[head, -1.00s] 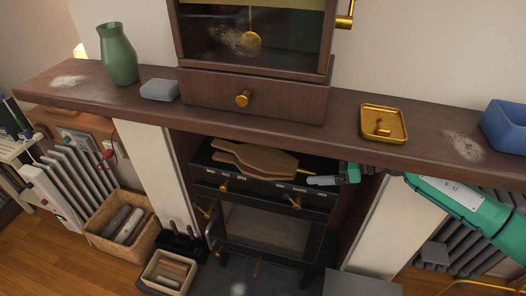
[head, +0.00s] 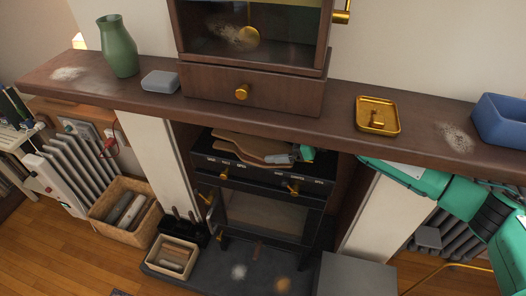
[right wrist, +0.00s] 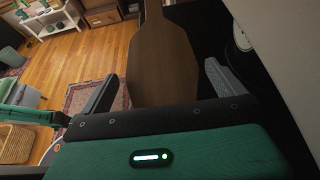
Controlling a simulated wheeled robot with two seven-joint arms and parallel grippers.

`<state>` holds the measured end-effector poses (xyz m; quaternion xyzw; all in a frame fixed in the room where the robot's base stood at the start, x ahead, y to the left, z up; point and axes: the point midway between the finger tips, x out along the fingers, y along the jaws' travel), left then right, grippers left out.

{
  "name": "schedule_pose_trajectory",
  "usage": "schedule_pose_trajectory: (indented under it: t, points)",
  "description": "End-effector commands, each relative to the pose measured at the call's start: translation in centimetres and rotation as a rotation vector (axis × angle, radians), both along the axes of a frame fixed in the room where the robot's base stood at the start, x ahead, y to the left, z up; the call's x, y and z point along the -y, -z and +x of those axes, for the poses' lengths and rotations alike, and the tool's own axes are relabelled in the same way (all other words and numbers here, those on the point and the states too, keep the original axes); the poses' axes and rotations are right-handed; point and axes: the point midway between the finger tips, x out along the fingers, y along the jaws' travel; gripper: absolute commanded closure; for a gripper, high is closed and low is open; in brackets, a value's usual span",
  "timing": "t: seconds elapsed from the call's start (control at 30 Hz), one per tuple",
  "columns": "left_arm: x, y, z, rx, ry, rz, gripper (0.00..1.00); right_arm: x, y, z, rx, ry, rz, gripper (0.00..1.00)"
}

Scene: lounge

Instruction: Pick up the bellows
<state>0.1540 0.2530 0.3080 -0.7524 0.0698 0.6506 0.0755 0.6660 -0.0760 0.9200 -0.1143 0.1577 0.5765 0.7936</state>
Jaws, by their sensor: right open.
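The bellows (head: 245,146) is a flat brown wooden paddle shape lying on top of the black stove (head: 262,178), under the mantel. In the right wrist view the bellows (right wrist: 161,62) reaches from the top of the picture down to the gripper body. My right gripper (head: 289,156) is at the right end of the bellows in the head view. It is open, with one finger on each side of the bellows in the right wrist view; contact cannot be told. My left gripper is not in view.
The wooden mantel (head: 345,125) overhangs the stove closely. It carries a green vase (head: 118,48), a grey block (head: 160,81), a clock case (head: 250,92), a gold tray (head: 377,115) and a blue box (head: 503,120). Baskets (head: 126,211) stand on the floor at left.

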Motion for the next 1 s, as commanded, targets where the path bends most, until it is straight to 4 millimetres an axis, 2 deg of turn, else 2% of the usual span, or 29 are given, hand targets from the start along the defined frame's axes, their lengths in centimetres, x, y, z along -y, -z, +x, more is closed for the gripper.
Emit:
schedule_pose_trajectory:
  t: [0.03,0.2,0.47,0.5,0.7,1.0]
  points:
    - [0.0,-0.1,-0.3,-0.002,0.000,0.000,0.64,-0.9,0.1,0.2,-0.001,-0.001,0.001,0.00]
    - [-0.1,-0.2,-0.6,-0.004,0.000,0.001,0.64,-2.5,0.9,0.8,-0.001,-0.001,0.000,0.00]
    - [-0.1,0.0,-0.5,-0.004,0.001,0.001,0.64,-2.7,1.2,0.9,0.000,0.000,0.000,0.00]
    - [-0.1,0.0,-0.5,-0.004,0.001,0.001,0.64,-2.7,1.2,0.9,0.000,0.000,0.000,0.02]
    - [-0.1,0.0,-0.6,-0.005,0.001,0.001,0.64,-2.7,1.1,0.9,-0.001,0.000,0.000,0.41]
    - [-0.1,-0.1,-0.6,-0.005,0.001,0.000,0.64,-2.7,0.9,0.9,0.001,0.001,0.002,0.42]
